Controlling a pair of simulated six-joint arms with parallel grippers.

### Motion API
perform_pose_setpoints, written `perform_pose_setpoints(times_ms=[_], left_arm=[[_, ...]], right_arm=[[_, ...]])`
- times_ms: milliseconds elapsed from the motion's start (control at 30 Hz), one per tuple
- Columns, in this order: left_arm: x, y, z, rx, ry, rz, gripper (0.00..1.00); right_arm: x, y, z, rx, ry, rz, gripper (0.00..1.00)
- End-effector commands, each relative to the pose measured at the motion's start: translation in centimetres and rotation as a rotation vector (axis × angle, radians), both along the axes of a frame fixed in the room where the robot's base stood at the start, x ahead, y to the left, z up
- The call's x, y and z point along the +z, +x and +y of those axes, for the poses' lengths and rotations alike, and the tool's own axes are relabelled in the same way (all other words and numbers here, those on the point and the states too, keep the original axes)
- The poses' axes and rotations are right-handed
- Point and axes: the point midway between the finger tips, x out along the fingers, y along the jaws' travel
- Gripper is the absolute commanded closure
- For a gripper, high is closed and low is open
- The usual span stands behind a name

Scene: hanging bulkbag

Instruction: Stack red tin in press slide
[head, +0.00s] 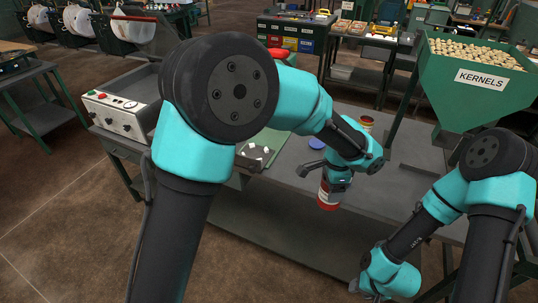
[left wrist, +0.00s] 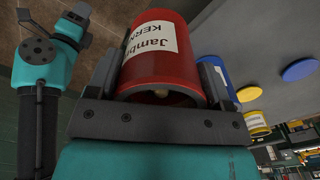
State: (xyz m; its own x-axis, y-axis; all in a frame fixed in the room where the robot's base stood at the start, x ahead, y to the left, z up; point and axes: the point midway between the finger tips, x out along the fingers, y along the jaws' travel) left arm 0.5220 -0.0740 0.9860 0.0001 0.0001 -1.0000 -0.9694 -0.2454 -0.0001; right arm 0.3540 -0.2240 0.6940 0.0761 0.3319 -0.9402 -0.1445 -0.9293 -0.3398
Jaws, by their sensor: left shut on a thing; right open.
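The red tin (head: 328,196) with a white label is held by my left gripper (head: 338,178), near the table's front edge in the head view. In the left wrist view the red tin (left wrist: 158,48) sits between the two fingers of my left gripper (left wrist: 160,85), its rounded side and open-looking end towards the camera. My right gripper (head: 372,291) is low at the front, apart from the tin; its jaws are small and partly cut by the frame. A press with a white control panel (head: 122,114) stands at the left. My left arm hides much of it, and I cannot make out its slide clearly.
A blue disc (head: 317,143) and another tin (head: 367,122) are on the grey table (head: 290,180). A green hopper marked KERNELS (head: 480,85) stands at the right. The left wrist view also shows a yellow disc (left wrist: 248,93). The table's front right is clear.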

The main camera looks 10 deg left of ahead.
Motion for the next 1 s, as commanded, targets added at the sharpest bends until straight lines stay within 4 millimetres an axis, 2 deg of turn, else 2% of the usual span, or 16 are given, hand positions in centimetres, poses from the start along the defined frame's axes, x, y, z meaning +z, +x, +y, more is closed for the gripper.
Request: perform_pose_setpoints(times_ms=[267,467,567,800,1000], left_arm=[[0.7,3.2,2.3,0.017,-0.004,-0.001,0.55],[1.5,6.8,5.4,0.036,-0.009,-0.001,0.55],[2.0,9.0,7.8,0.048,-0.010,-0.001,0.55],[3.5,14.6,15.5,0.084,-0.011,0.000,0.55],[4.4,17.6,21.5,0.107,-0.010,0.003,0.55]], right_arm=[[0.0,0.0,0.0,0.001,0.000,0.000,0.57],[0.0,0.0,0.0,0.000,0.000,0.000,0.57],[0.0,0.0,0.0,0.000,0.000,0.000,0.57],[0.0,0.0,0.0,0.000,0.000,0.000,0.57],[0.0,0.0,0.0,0.000,0.000,0.000,0.57]])
